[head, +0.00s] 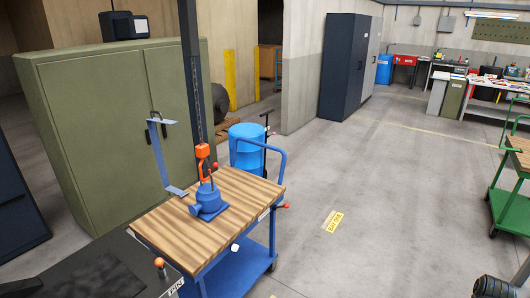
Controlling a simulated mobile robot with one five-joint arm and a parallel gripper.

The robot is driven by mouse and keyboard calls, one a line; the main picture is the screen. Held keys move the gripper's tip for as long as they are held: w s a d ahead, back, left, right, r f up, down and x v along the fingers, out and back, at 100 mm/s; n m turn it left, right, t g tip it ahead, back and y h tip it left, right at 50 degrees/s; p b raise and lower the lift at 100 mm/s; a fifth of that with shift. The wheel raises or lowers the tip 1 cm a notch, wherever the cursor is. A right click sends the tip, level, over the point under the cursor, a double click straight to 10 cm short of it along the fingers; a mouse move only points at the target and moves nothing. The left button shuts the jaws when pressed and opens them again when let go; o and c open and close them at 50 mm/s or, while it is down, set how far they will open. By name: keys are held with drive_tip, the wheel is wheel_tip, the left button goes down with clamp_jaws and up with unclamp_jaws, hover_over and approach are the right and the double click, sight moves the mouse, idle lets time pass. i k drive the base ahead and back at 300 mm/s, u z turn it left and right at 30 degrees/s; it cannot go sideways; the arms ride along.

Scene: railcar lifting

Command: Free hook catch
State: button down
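An orange hook (204,157) hangs on a dark chain (197,100) in front of the green cabinet. Its lower end meets or overlaps a blue fixture (208,200) on the wooden-topped cart (160,228); I cannot tell if the two are joined. A small red knob (215,166) shows beside the hook. The catch itself is too small to make out. A pale blue C-shaped bracket (160,155) stands just left of the hook. I cannot make out my gripper in this view.
A green cabinet (85,130) stands behind the cart. A blue drum (247,148) is behind it to the right. A dark surface with an orange knob (159,263) lies at front left. A green cart (515,195) stands far right. The middle floor is clear.

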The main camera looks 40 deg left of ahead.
sight(215, 165)
drive_tip(key=z, duration=0.05)
drive_tip(key=i, duration=1.5)
drive_tip(key=u, duration=3.8)
drive_tip(key=i, duration=1)
